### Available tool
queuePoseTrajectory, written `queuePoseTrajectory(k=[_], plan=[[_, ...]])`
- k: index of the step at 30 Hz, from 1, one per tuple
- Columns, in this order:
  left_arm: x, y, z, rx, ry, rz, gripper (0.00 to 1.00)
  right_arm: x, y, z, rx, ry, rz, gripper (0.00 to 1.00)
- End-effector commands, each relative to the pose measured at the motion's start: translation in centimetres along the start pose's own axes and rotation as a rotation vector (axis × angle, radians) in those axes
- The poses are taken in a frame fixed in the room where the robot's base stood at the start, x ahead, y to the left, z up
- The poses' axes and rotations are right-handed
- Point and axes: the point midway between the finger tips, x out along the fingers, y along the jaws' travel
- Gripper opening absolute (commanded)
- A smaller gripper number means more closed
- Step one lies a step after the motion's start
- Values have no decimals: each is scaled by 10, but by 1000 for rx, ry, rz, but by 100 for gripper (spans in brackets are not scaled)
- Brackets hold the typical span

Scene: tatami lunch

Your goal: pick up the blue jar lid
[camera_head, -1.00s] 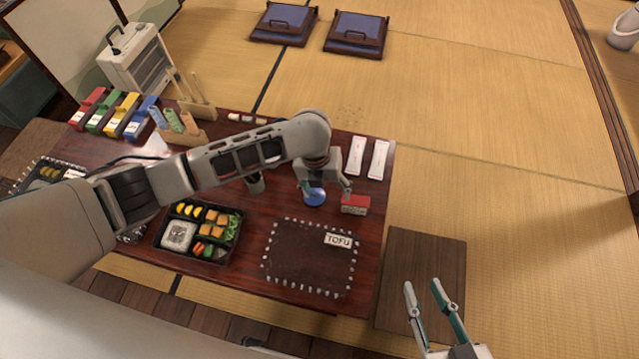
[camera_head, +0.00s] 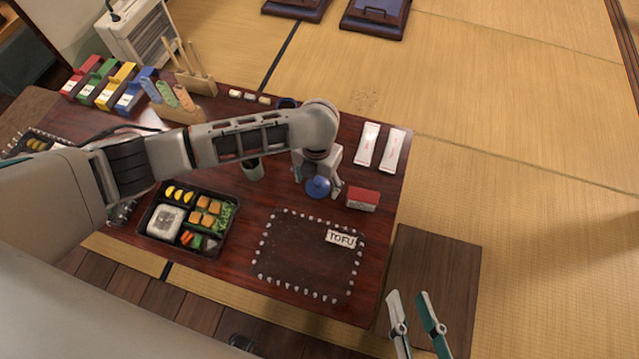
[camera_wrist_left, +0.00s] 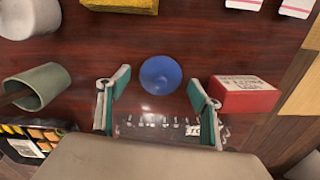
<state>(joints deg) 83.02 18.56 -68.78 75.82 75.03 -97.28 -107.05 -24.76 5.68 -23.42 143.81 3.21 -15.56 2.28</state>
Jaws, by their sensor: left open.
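The blue jar lid (camera_head: 318,187) lies on the dark red table, and in the left wrist view the round lid (camera_wrist_left: 160,75) shows just ahead of and between my fingertips. My left gripper (camera_head: 317,184) is open and empty above the table. In the left wrist view its two fingers (camera_wrist_left: 159,88) stand apart on either side of the lid, with a visible gap on each side.
A red-and-white box (camera_head: 362,200) stands close right of the lid. A grey-green cup (camera_wrist_left: 38,87) stands to the left. A bento box (camera_head: 188,220), a dark mat (camera_head: 310,270) with a TOFU card (camera_head: 341,239), and white packets (camera_head: 367,145) are nearby.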

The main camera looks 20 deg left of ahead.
Motion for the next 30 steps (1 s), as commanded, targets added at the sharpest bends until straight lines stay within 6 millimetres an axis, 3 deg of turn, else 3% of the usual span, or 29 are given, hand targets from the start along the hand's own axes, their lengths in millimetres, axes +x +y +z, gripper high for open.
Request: queuePoseTrajectory(k=[8, 12, 13, 23, 30], plan=[[1, 0, 3, 0, -6, -1, 65, 0, -3, 0, 22, 6, -4, 27], [1, 0, 2, 0, -6, -1, 33, 0, -3, 0, 21, 6, -4, 27], [1, 0, 2, 0, -5, -1, 30, 0, -2, 0, 21, 6, -4, 27], [1, 0, 2, 0, -4, 0, 30, 0, -2, -1, 20, 6, -4, 27], [-17, 0, 5, 0, -11, 1, 30, 0, 1, -12, -32, 17, 3, 27]])
